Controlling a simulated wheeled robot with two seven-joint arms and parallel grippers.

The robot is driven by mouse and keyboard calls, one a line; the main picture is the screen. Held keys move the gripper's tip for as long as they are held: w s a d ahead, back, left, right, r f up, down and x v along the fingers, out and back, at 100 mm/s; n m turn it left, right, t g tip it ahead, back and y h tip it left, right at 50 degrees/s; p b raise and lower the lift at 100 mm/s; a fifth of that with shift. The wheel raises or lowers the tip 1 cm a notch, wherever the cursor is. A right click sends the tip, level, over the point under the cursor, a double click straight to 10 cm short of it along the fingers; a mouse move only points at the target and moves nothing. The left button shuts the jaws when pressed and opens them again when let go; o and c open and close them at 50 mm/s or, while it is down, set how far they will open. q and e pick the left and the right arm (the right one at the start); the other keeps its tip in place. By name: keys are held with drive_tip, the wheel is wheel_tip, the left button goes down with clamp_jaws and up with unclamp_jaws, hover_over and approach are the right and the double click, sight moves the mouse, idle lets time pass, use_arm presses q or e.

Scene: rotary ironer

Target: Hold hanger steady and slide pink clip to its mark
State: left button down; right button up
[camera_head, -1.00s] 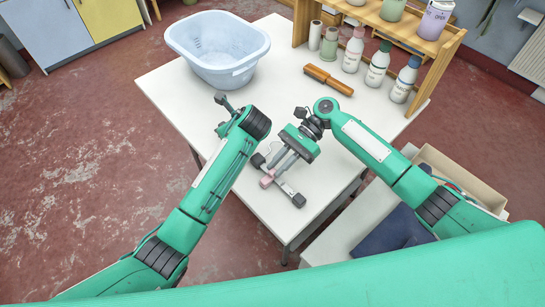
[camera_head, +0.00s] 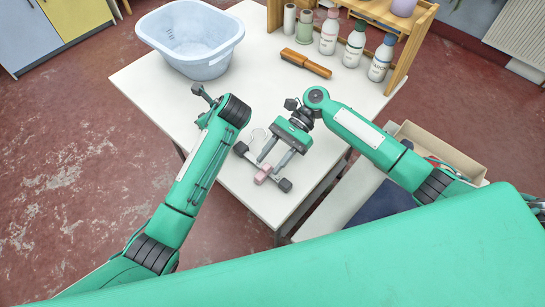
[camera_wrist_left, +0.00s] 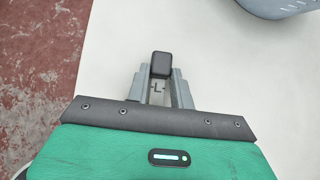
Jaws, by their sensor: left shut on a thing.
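The hanger (camera_head: 249,158) is a light bar with dark blocks at both ends, low over the near part of the white table. The pink clip (camera_head: 262,174) sits about midway along it. My right gripper (camera_head: 269,165) is open, its two grey fingers spread and pointing down toward the bar, just behind the clip. My left gripper (camera_head: 204,96) is partly hidden behind its own arm. In the left wrist view its fingers (camera_wrist_left: 160,88) are shut on a dark block (camera_wrist_left: 160,64). I cannot tell whether this block belongs to the hanger. No mark for the clip is discernible.
A pale blue basin (camera_head: 190,66) stands at the table's back left. A wooden brush (camera_head: 305,63) and several bottles (camera_head: 354,44) by a wooden rack (camera_head: 405,50) are at the back right. A cardboard box (camera_head: 455,157) is at right.

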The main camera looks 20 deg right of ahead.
drive_tip(key=v, duration=1.2)
drive_tip(key=shift+f, duration=0.15)
use_arm(q)
drive_tip(key=c, duration=1.1)
unclamp_jaws()
drive_tip(key=shift+c, duration=0.2)
